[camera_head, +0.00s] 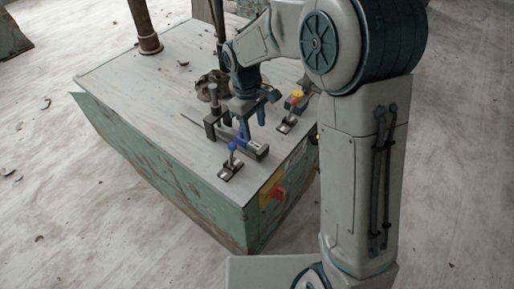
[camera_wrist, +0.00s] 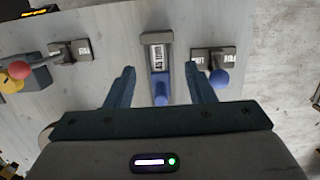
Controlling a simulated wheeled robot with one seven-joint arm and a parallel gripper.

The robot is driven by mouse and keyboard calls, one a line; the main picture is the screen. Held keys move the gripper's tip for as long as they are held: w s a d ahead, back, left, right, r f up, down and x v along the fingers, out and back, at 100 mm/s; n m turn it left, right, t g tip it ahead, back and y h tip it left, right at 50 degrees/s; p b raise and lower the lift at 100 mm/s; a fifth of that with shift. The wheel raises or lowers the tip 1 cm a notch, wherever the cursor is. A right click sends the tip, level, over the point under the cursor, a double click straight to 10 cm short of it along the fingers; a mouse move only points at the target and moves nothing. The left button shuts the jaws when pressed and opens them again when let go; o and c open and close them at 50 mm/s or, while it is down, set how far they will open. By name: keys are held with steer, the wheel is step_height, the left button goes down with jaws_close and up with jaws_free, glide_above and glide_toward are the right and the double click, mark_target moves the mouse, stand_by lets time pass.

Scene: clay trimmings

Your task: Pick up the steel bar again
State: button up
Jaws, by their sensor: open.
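My gripper (camera_head: 253,124) is open above the bench top, pointing down. In the wrist view its two dark fingers (camera_wrist: 159,70) stand apart. Between and beyond them is a grey block with a printed label (camera_wrist: 157,42), with a blue piece (camera_wrist: 160,90) on its near side. In the head view a grey bar-shaped piece (camera_head: 257,151) lies below the gripper, partly hidden by it. I cannot tell for sure which of these is the steel bar.
A blue-knobbed lever (camera_head: 231,170) stands in front, and another lever (camera_head: 286,126) to the right. Red and yellow knobs (camera_head: 297,97) are behind it. A brown post (camera_head: 148,42) rises at the back left. The left bench top (camera_head: 135,100) is mostly clear. A red switch (camera_head: 278,192) is on the side.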

mark_target(254, 145)
step_height(254, 145, down, 3)
steer(key=shift+s+d+r, duration=0.1)
steer(key=shift+d+r, duration=0.05)
steer(key=shift+r, duration=0.05)
steer(key=shift+w+f, duration=0.15)
steer(key=shift+f, duration=1.2)
steer(key=shift+w+f, duration=0.15)
steer(key=shift+f, duration=1.15)
jaws_close()
